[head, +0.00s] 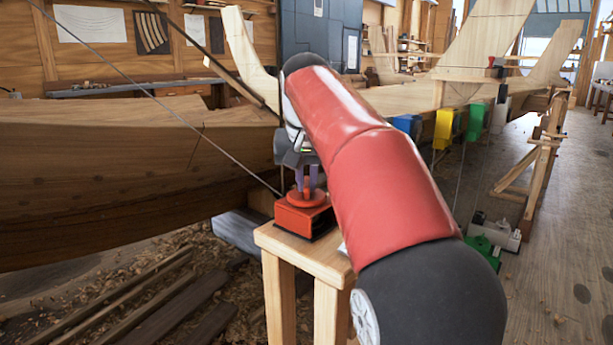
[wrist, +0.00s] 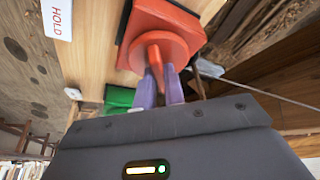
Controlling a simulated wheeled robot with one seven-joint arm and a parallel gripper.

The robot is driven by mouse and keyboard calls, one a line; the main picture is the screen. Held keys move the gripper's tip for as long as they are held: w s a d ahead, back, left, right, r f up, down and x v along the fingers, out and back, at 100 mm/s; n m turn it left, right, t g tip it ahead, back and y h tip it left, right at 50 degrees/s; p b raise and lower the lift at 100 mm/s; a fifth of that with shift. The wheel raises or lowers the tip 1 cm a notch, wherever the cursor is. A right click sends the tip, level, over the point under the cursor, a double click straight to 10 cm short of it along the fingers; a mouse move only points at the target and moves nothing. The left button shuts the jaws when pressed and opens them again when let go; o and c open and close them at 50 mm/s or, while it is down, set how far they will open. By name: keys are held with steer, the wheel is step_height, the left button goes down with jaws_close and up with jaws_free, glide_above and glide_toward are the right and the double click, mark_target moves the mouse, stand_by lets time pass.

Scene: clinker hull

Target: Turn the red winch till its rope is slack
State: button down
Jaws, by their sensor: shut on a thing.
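The red winch (head: 303,217) sits on a small wooden stand, with a round red drum on a square base. It also shows in the wrist view (wrist: 158,40). My gripper (head: 306,187) points down from above with its purple fingers shut on the winch's upright red handle, which shows between the fingers in the wrist view (wrist: 160,80). The rope (head: 215,137) runs from the winch up to the upper left in a straight line and looks taut. In the wrist view the rope (wrist: 262,92) leaves the winch to the right.
The wooden stand (head: 268,237) has a white HOLD label (wrist: 60,17). A planked hull (head: 100,170) fills the left. Blue (head: 408,125), yellow (head: 444,130) and green (head: 477,121) blocks hang at the right. A green thing (head: 482,246) stands lower right. Planks and shavings cover the floor at left.

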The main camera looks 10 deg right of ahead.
mark_target(320, 199)
steer(key=n+p, duration=0.1)
steer(key=n, duration=0.1)
steer(key=n+y+p, duration=0.1)
steer(key=n, duration=0.1)
steer(key=shift+d+r+y+p, duration=0.15)
steer(key=shift+r+y+p, duration=0.05)
steer(key=shift+y+p, duration=0.1)
steer(key=shift+f+n+y, duration=0.15)
steer(key=shift+n+y, duration=0.75)
steer(key=shift+n, duration=1.4)
steer(key=c, duration=1.5)
jaws_free()
steer(key=shift+d, duration=0.1)
steer(key=v, duration=0.6)
steer(key=shift+d+r, duration=0.1)
steer(key=shift+r, duration=0.3)
steer(key=shift+s+d+r, duration=0.1)
steer(key=shift+s+r, duration=0.05)
steer(key=shift+r, duration=0.3)
steer(key=shift+o, duration=0.6)
